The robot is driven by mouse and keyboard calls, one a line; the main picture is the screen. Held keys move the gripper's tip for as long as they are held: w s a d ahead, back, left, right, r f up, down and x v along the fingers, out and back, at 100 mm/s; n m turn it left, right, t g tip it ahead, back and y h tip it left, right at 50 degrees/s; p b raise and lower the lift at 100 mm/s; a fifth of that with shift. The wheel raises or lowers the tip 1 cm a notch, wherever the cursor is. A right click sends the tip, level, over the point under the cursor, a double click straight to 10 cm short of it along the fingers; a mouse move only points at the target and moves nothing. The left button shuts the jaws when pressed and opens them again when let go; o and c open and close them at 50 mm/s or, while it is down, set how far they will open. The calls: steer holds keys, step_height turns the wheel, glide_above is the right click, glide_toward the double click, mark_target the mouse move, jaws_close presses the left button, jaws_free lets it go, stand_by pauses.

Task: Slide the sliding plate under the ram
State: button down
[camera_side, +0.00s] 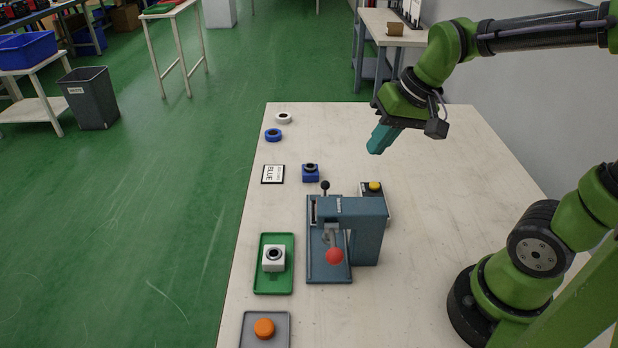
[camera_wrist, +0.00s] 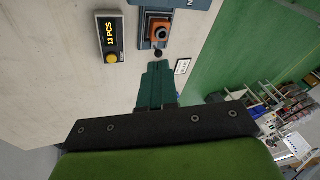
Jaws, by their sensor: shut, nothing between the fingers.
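The blue-grey press (camera_side: 366,232) stands on the table, with a red ball (camera_side: 335,256) at its front. A black knob (camera_side: 325,186) stands at its far end, and it also shows in the wrist view (camera_wrist: 158,53). In the wrist view, an orange block (camera_wrist: 159,31) with a dark top sits beside the knob on a blue-grey plate (camera_wrist: 146,43), apparently the sliding plate. My gripper (camera_side: 376,150) is shut and empty, above the table beyond the press. Its teal fingers (camera_wrist: 155,82) are apart from the knob in the wrist view.
A counter box (camera_wrist: 111,40) with a yellow button stands beside the press. A blue block (camera_side: 311,173) and a card (camera_side: 273,174) lie at the far left. A green tray (camera_side: 275,287) and a grey tray (camera_side: 246,331) lie nearer. The table's far right is clear.

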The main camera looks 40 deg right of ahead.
steer(key=w+d+f+m+g, duration=0.1)
steer(key=w+d+f+g, duration=0.1)
steer(key=w, duration=0.3)
steer(key=w+d+f+m+g+y, duration=0.1)
steer(key=w+d+f+g, duration=0.2)
steer(key=w+d+f, duration=0.1)
steer(key=w+d+f+m+g, duration=0.1)
steer(key=w+d+f+g, duration=0.1)
steer(key=w, duration=0.5)
step_height(320, 180, down, 2)
steer(key=shift+w+d+f+m+g, duration=0.2)
steer(key=shift+w+d+m+g, duration=0.15)
steer(key=shift+d+m, duration=0.1)
steer(key=x, duration=0.9)
steer(key=shift+s+a+f, duration=0.1)
steer(key=shift+a+f, duration=0.15)
steer(key=shift+f, duration=0.05)
steer(key=shift+s+a+f, duration=0.15)
steer(key=shift+s+a, duration=0.9)
steer(key=shift+a, duration=0.05)
steer(key=shift+s+a, duration=0.35)
